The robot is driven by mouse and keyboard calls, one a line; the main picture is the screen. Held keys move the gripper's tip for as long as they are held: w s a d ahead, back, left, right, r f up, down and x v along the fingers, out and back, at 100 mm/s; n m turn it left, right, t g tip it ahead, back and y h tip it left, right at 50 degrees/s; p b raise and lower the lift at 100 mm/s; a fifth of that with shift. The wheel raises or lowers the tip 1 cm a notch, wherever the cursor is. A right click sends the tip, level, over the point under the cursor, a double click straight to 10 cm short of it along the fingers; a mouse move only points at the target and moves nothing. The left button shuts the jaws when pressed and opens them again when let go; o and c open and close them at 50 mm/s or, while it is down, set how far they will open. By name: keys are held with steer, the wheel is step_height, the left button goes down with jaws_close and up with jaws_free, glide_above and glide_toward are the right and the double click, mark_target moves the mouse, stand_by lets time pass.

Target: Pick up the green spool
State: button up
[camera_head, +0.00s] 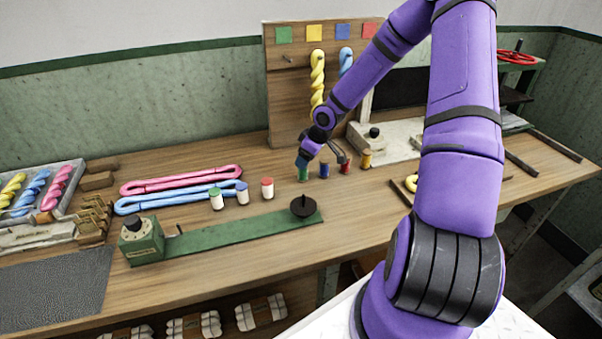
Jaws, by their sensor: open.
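A small green spool (302,174) stands upright on the wooden table at the left end of a row of coloured spools. My gripper (304,161) points down at the green spool's top and hides part of it. It is open. I cannot tell whether the fingers are around the spool or just above it.
Blue (325,171), red (345,168) and yellow (366,159) spools stand close to the right. White spools with green (216,200), blue (242,194) and red (267,188) tops stand left, near a green winder (250,235). A pegboard (285,100) with skeins rises behind.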

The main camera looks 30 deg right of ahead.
steer(key=shift+d+x, duration=0.2)
steer(key=shift+x, duration=3.1)
steer(key=shift+s, duration=0.1)
steer(key=c, duration=1)
steer(key=shift+c, duration=0.2)
steer(key=shift+r, duration=0.1)
